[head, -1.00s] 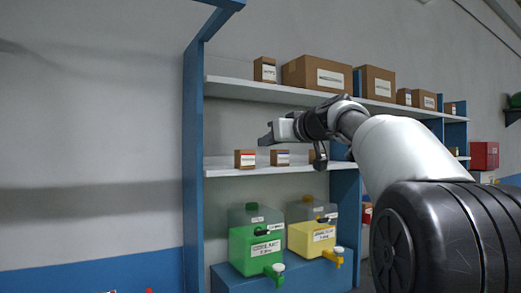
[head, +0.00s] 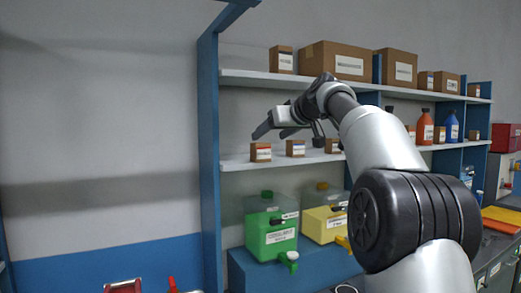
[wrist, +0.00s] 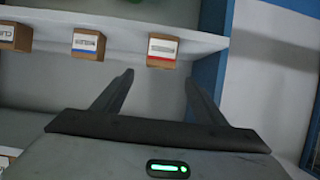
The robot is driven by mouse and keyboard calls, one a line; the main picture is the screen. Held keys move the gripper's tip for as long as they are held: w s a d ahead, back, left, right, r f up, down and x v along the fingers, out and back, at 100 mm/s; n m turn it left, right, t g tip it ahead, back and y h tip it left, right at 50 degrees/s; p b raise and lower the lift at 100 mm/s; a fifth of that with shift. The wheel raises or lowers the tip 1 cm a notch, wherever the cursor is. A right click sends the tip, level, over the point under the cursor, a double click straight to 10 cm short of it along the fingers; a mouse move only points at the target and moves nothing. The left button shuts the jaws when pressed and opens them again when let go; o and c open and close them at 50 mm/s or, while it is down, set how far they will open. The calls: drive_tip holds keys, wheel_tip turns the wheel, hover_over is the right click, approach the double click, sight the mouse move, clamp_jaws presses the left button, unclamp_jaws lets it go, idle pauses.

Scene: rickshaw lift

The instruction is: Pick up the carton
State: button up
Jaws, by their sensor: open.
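Several small brown cartons stand on the middle shelf. The one nearest the blue post has a red-banded label (head: 261,153); beside it is one with a blue-banded label (head: 296,148), then another (head: 333,146). The frames do not show which carton is meant. My gripper (head: 274,130) is open and empty, appearing just above the red-labelled carton in the head view. In the wrist view, the red-labelled carton (wrist: 162,50) lies beyond and between the spread fingertips (wrist: 159,78), apart from them. The blue-labelled carton (wrist: 88,43) is to the left there.
The shelf edge (head: 240,164) runs below the cartons, and a blue post (head: 208,150) stands close on the left. Larger boxes (head: 338,61) sit on the upper shelf. Green (head: 271,235) and yellow (head: 322,222) jugs stand below. Red and blue bottles (head: 425,128) are at right.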

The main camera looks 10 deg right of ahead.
sight(261, 152)
drive_tip(key=x, duration=0.3)
drive_tip(key=p+x, duration=0.1)
drive_tip(key=x, duration=0.1)
drive_tip(key=shift+w+f+p, duration=0.25)
drive_tip(key=shift+f+p, duration=0.05)
drive_tip(key=shift+f, duration=0.05)
drive_tip(key=c, duration=1.2)
drive_tip(key=shift+o, duration=0.2)
drive_tip(key=shift+r, duration=0.1)
